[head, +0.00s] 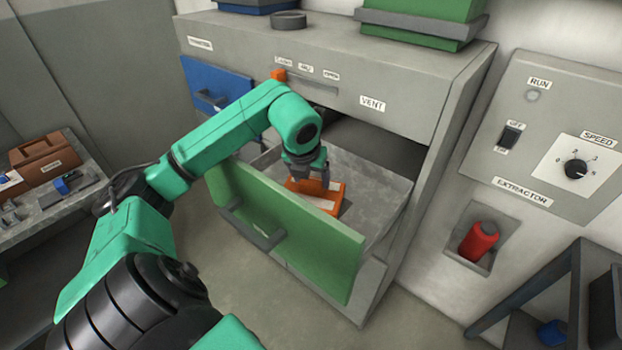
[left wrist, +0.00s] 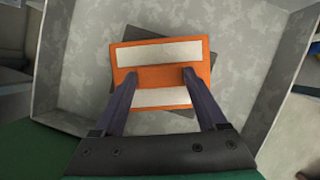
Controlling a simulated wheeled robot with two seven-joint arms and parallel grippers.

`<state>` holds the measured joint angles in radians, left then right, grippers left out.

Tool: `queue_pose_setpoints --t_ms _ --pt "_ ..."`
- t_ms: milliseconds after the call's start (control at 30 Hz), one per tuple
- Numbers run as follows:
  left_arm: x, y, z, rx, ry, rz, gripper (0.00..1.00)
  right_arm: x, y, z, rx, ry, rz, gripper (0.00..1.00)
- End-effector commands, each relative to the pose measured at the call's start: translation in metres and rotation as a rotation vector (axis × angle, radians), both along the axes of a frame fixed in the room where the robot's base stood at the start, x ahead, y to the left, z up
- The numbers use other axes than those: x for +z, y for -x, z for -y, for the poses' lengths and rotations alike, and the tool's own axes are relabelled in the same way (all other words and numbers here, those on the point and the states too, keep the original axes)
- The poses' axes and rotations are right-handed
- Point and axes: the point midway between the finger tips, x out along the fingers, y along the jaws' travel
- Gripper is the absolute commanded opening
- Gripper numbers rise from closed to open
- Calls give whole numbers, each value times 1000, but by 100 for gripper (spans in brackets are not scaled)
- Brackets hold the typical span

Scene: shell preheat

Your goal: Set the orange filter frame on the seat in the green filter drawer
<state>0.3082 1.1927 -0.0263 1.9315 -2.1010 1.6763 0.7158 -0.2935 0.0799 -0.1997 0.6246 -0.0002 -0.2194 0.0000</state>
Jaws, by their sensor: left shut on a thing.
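The green filter drawer (head: 290,232) is pulled open from the grey cabinet, its green front facing me. The orange filter frame (head: 328,189) is inside the drawer area, under my left gripper (head: 312,180). In the left wrist view, my left gripper (left wrist: 160,78) is shut on the orange filter frame (left wrist: 160,76), which has two pale panels. A dark grey square, likely the seat (left wrist: 205,62), shows partly beneath the frame and is turned relative to it. I cannot tell whether the frame touches it. My right gripper is not in view.
A blue drawer (head: 215,85) with a handle is at the cabinet's left. Grey drawer walls (head: 390,185) surround the frame. A control panel (head: 545,130) and a red handle (head: 478,240) are on the right. A side bench (head: 50,215) holds small items at the left.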

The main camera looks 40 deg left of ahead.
Motion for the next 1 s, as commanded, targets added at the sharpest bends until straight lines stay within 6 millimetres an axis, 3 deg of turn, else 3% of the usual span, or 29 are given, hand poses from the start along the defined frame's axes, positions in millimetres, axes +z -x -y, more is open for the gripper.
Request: queue_pose_setpoints --t_ms 300,333,400,767,867,1000 --pt "-7 0 0 1 0 3 0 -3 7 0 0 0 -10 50" --pt "-7 0 0 0 0 1 78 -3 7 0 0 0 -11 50" --pt "-6 0 0 1 1 1 100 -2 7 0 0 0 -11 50" --pt "2 2 1 0 0 3 100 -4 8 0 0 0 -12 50" --pt "20 9 4 0 -2 8 100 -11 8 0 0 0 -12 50" --pt "59 22 10 0 -1 10 100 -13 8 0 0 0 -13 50"
